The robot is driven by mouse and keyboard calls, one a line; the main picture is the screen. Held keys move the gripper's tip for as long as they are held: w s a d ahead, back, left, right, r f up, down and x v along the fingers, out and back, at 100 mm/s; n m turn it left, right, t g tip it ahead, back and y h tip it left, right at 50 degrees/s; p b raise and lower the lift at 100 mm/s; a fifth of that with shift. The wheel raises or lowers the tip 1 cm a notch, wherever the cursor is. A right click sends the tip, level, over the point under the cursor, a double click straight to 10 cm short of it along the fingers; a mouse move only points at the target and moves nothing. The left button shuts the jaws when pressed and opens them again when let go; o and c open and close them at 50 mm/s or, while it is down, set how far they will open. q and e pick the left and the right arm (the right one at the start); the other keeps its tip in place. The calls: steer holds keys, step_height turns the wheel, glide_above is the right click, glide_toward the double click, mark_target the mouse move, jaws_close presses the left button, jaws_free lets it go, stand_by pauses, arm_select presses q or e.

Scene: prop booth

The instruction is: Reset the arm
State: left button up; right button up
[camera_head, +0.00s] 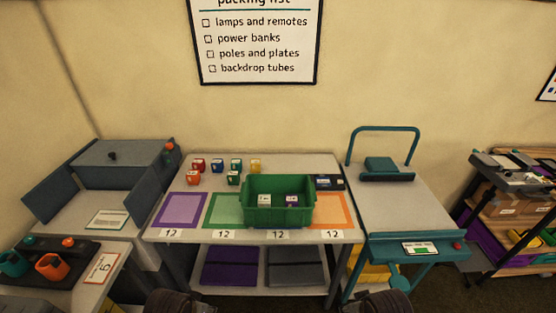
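Dark rounded parts of my arms show at the bottom edge of the head view, one left of centre and one right of centre. Neither gripper's fingers are in the picture, so I cannot see whether they are open or hold anything. A grey table (163,228) stands in front of me. The crate covers part of the coloured mats.
Several small coloured blocks (217,165) stand behind a purple mat (181,209) and a green mat (224,208). An orange mat (334,209) lies right. A teal-framed stand (400,210) is beside the table; a grey open box (118,165) is left. Shelves (510,190) stand far right.

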arm_select(q)
steer(key=s+f+g, duration=0.1)
steer(key=s+f, duration=0.1)
steer(key=f, duration=1.2)
steer(key=s+f, duration=0.3)
steer(key=f, duration=1.2)
arm_select(e)
steer(key=s+f+g, duration=0.1)
steer(key=s+f, duration=0.1)
steer(key=f, duration=1.2)
steer(key=s+f, duration=0.3)
steer(key=f, duration=1.2)
arm_select(q)
steer(key=s+a+f, duration=0.2)
steer(key=s+f, duration=0.7)
steer(key=s, duration=0.1)
steer(key=s+a+f+g, duration=0.1)
steer(key=s+a+f, duration=0.1)
steer(key=s+f, duration=0.7)
steer(key=shift+s+a, duration=0.15)
steer(key=shift+s, duration=0.95)
arm_select(e)
steer(key=s+d+f, duration=0.2)
steer(key=s+f, duration=0.7)
steer(key=s, duration=0.1)
steer(key=s+d+f+g, duration=0.1)
steer(key=s+d+f, duration=0.1)
steer(key=s+f, duration=0.7)
steer(key=shift+s+d, duration=0.15)
steer(key=shift+s, duration=0.95)
